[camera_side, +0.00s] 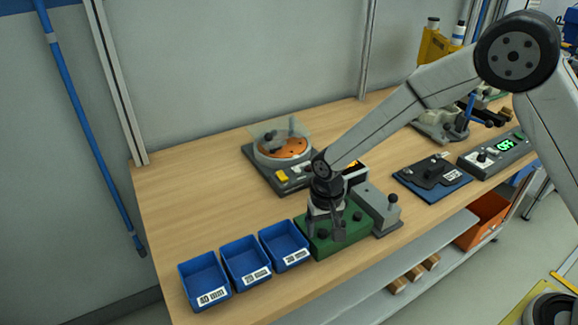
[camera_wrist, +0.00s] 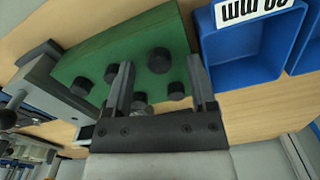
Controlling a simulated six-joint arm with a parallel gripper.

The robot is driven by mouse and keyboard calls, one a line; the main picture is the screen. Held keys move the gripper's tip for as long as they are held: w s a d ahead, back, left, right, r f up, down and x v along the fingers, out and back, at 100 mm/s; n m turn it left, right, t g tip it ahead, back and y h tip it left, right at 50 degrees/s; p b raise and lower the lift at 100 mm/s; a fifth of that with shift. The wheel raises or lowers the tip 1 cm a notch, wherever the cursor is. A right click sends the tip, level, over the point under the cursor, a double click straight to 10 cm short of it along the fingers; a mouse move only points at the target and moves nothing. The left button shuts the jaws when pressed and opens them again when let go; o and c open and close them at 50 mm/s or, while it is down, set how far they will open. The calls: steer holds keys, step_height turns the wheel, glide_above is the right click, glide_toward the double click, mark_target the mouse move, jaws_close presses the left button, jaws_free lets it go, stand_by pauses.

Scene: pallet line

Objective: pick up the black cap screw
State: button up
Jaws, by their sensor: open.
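Several black cap screws stand in a green block (camera_side: 345,240), which also shows in the wrist view (camera_wrist: 132,42). In the wrist view, a larger black screw (camera_wrist: 159,60) is between the lines of my fingers, near the tips. A smaller black screw (camera_wrist: 176,90) is between the fingers, close to the right one. Other black screws (camera_wrist: 112,73) are left of the left finger. My gripper (camera_wrist: 160,72) is open, with nothing held, over the green block. In the side view my gripper (camera_side: 329,231) points down at the block and hides part of it. I cannot tell its exact height.
Three blue bins (camera_side: 245,266) stand left of the block on the wooden bench (camera_side: 195,190). A grey fixture (camera_side: 378,208) is close on its right. A turntable device (camera_side: 280,158) stands behind. A dark blue plate (camera_side: 432,180) lies farther right.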

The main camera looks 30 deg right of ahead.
steer(key=shift+f, duration=0.25)
stand_by(0.6)
jaws_close()
